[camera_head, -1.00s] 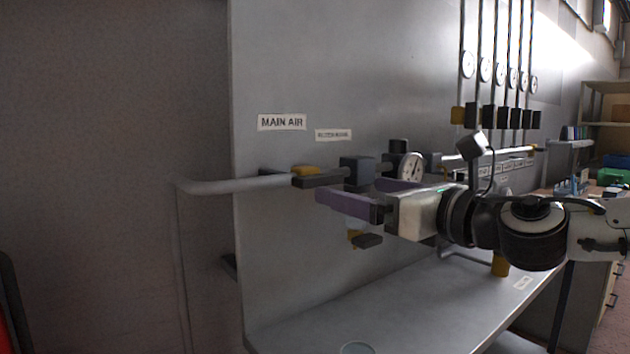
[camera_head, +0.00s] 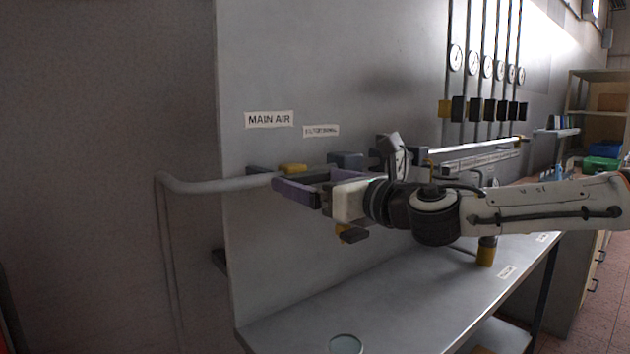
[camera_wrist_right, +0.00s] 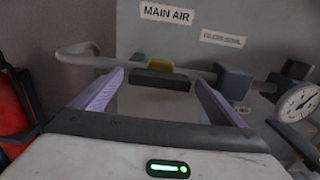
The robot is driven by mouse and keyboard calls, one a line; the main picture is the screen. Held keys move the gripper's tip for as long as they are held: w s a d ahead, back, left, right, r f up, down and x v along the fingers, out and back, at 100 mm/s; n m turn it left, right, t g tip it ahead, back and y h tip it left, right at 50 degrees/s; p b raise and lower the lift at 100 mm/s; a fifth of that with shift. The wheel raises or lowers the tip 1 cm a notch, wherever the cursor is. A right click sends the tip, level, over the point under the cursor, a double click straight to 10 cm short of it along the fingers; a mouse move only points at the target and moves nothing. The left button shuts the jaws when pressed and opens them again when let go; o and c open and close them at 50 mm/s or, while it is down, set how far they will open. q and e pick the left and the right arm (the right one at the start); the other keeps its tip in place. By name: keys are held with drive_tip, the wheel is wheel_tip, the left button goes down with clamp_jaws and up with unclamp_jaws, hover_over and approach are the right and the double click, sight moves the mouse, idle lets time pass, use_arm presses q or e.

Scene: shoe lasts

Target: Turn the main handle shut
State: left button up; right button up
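The main handle, a dark bar (camera_wrist_right: 160,80) with a yellow part (camera_wrist_right: 163,63) behind it, sits on the grey pipe below the MAIN AIR label. In the head view its yellow part (camera_head: 293,168) shows above my gripper, and the bar is partly hidden. My right gripper (camera_head: 298,180), with purple fingers, comes from the right. It is open and empty, and in the right wrist view (camera_wrist_right: 160,86) its fingers are at either side of the bar. I cannot tell whether they touch it. My left gripper is not in view.
A grey block (camera_wrist_right: 234,82) and a round gauge (camera_wrist_right: 298,102) follow on the pipe to the right. The grey bench top (camera_head: 400,290) is mostly clear. A red object (camera_wrist_right: 12,105) stands at the left.

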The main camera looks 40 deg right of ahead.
drive_tip(key=c, duration=1)
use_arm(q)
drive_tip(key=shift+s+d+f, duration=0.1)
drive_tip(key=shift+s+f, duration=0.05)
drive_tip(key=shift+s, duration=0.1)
